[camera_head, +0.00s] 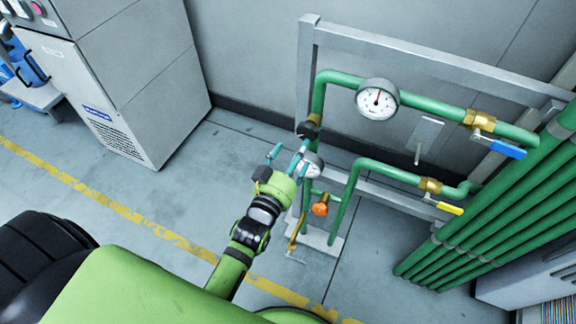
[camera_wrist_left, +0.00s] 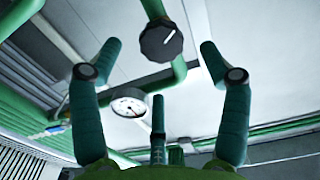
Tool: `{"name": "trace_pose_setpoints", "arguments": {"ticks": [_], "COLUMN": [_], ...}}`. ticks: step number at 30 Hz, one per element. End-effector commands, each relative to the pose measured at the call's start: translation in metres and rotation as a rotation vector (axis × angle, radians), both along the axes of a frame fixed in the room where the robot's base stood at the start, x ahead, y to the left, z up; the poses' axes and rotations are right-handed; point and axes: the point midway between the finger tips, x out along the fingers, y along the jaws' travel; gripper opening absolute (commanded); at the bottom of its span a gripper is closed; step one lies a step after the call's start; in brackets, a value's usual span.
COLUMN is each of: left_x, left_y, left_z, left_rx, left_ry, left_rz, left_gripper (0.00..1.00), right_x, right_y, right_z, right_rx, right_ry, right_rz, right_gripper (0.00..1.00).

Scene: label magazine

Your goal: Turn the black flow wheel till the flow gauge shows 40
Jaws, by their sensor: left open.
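The black wheel (camera_head: 308,130) is on the green pipe left of the large gauge. In the left wrist view the black wheel (camera_wrist_left: 161,41) has a white mark slanting up to the right. My left gripper (camera_head: 290,150) is open and empty, just short of the wheel; its fingers (camera_wrist_left: 160,48) stand apart to either side of it in the wrist view. The large round gauge (camera_head: 378,99) has a needle pointing roughly up; its numbers are too small to read. A second white dial (camera_head: 313,166) is partly hidden behind my gripper. A gauge (camera_wrist_left: 128,105) also shows in the wrist view.
An orange wheel (camera_head: 320,209) sits low on the pipes. A blue-handled valve (camera_head: 507,149) and a yellow-handled valve (camera_head: 449,208) are to the right. A grey frame (camera_head: 303,75) backs the pipes. A grey cabinet (camera_head: 125,75) stands left, with open floor before it.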

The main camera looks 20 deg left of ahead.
Motion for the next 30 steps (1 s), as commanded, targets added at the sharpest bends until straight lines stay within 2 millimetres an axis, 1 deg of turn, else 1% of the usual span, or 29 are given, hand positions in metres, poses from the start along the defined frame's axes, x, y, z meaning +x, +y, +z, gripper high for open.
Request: {"name": "trace_pose_setpoints", "arguments": {"ticks": [1, 3, 6, 9, 13, 27, 29, 30], "left_x": [-0.011, -0.023, -0.035, -0.042, -0.046, -0.045, -0.046, -0.046], "left_y": [0.000, 0.001, 0.001, 0.001, 0.001, 0.001, 0.000, -0.001], "left_z": [-0.001, -0.001, -0.001, -0.001, 0.000, -0.001, -0.005, -0.012], "left_rx": [0.000, 0.001, 0.001, 0.002, 0.002, 0.001, 0.001, 0.003], "left_ry": [0.003, 0.003, 0.003, 0.002, 0.001, 0.001, 0.012, 0.028], "left_rz": [0.000, 0.000, -0.001, -0.001, -0.001, -0.001, -0.003, -0.007], "left_gripper": [0.77, 0.77, 0.77, 0.77, 0.77, 0.77, 0.77, 0.77], "right_x": [0.000, 0.000, 0.000, 0.000, 0.000, 0.000, 0.000, 0.000], "right_y": [0.000, 0.000, 0.001, 0.001, 0.001, 0.001, 0.001, 0.001], "right_z": [0.000, 0.000, 0.000, 0.000, 0.000, 0.000, 0.000, 0.001], "right_rx": [0.000, 0.001, 0.001, 0.001, 0.001, 0.001, 0.001, 0.001], "right_ry": [0.000, 0.000, 0.000, 0.000, 0.000, 0.000, 0.000, 0.000], "right_rz": [0.000, 0.000, -0.001, -0.001, -0.001, -0.001, -0.001, -0.001], "right_gripper": [0.40, 0.40, 0.40, 0.40, 0.40, 0.40, 0.40, 0.40]}}
